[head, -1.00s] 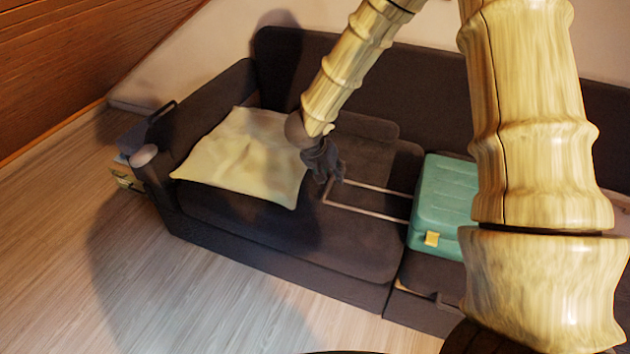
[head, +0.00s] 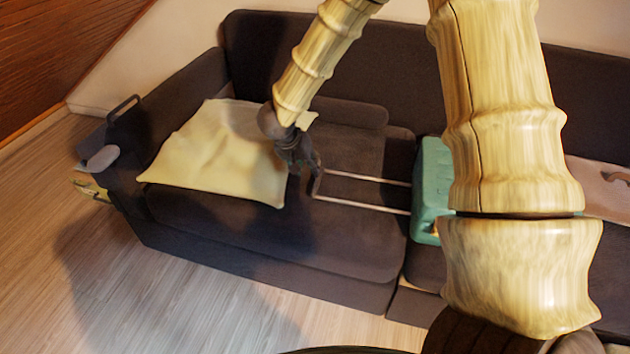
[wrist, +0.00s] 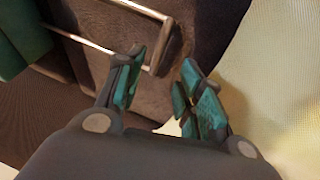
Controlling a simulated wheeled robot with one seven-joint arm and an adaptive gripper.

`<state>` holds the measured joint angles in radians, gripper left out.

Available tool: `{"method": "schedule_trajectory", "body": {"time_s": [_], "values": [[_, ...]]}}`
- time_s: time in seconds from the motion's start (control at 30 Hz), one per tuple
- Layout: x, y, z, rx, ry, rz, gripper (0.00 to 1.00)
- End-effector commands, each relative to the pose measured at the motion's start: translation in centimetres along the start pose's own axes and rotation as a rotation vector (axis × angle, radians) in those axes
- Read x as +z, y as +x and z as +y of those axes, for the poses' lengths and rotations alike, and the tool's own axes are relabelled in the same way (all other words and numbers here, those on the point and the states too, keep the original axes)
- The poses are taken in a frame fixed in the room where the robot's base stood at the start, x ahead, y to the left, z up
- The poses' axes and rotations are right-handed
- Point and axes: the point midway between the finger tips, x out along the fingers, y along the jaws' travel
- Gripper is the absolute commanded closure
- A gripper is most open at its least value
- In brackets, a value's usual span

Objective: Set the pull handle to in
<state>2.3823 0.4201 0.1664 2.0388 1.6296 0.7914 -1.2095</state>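A teal suitcase (head: 428,190) lies on the dark sofa, partly hidden behind my arm in the head view. Its pull handle (head: 365,206) sticks out to the left as two thin metal rods joined by a dark crossbar. In the wrist view the suitcase (wrist: 22,38) is at the upper left and the handle's crossbar (wrist: 168,48) is just beyond my fingertips, near the left one. My gripper (head: 308,168) is at the handle's outer end. In the wrist view my gripper (wrist: 163,75) has its fingers apart with nothing between them. I cannot tell whether a finger touches the crossbar.
A cream pillow (head: 215,155) lies on the sofa (head: 270,235) left of my gripper. The sofa's backrest (head: 420,70) stands behind. A beige item (head: 600,190) lies right of the suitcase. The wooden floor (head: 130,285) in front is clear.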

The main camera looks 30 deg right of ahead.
Motion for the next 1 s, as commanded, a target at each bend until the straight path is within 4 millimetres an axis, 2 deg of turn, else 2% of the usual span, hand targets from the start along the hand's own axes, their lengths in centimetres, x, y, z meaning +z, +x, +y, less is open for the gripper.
{"method": "schedule_trajectory", "body": {"time_s": [0.4, 0.53, 0.7, 0.93, 0.97, 1.0], "values": [[0.2, 6.8, 0.1, 0.002, 0.002, -0.002, 0.63], [0.1, 8.5, 0.2, 0.002, 0.003, -0.001, 0.63], [0.0, 9.4, 0.3, 0.001, 0.003, -0.001, 0.63], [0.0, 9.4, 0.3, 0.001, 0.004, -0.001, 0.63], [0.0, 9.4, 0.3, 0.001, 0.004, -0.001, 0.65], [0.0, 9.4, 0.3, 0.001, 0.004, -0.001, 0.72]]}}
